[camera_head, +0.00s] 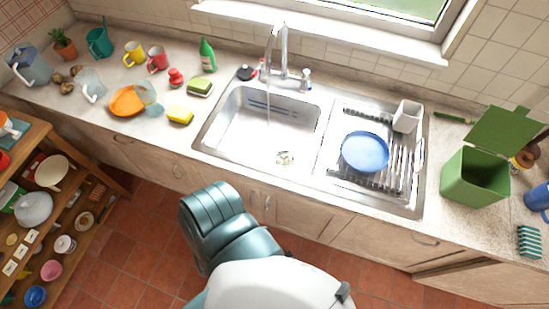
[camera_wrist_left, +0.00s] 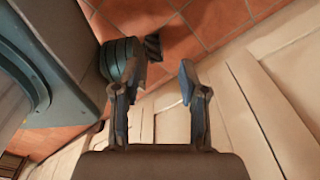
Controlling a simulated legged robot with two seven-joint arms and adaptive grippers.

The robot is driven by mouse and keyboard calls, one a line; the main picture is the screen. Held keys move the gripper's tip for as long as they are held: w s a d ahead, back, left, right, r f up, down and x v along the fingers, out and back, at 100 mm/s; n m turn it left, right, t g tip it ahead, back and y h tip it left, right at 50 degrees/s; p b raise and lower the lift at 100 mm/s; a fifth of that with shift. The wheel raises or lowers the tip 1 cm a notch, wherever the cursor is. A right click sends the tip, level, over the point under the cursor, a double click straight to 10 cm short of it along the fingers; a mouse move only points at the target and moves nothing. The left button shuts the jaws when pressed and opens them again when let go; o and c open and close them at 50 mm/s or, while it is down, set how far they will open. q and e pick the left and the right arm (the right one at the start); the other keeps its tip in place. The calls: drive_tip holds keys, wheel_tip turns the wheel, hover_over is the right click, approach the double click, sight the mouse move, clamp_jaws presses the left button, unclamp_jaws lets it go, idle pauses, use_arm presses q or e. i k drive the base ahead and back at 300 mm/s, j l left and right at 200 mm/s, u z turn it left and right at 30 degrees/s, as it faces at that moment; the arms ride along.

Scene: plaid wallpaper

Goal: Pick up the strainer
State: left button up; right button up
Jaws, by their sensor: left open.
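A small round metal piece that looks like the strainer (camera_head: 285,158) lies at the bottom of the sink basin (camera_head: 230,115), near its front right. I cannot tell whether it sits in the drain or lies loose. My left gripper (camera_wrist_left: 161,82) shows in the left wrist view, open and empty, with floor tiles and cabinet fronts beyond its fingers. No strainer shows in that view. My left gripper is not visible in the head view, and my right gripper is in neither view.
The faucet (camera_head: 282,55) stands behind the basin, with water running. A blue plate (camera_head: 365,152) and a white cup (camera_head: 407,116) are on the drying rack at right. A green bin (camera_head: 474,178) stands farther right. Sponges, mugs and an orange plate (camera_head: 127,101) are on the left counter.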

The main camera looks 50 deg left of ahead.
sight(284, 159)
drive_tip(key=u, duration=1.6)
drive_tip(key=j, duration=0.45)
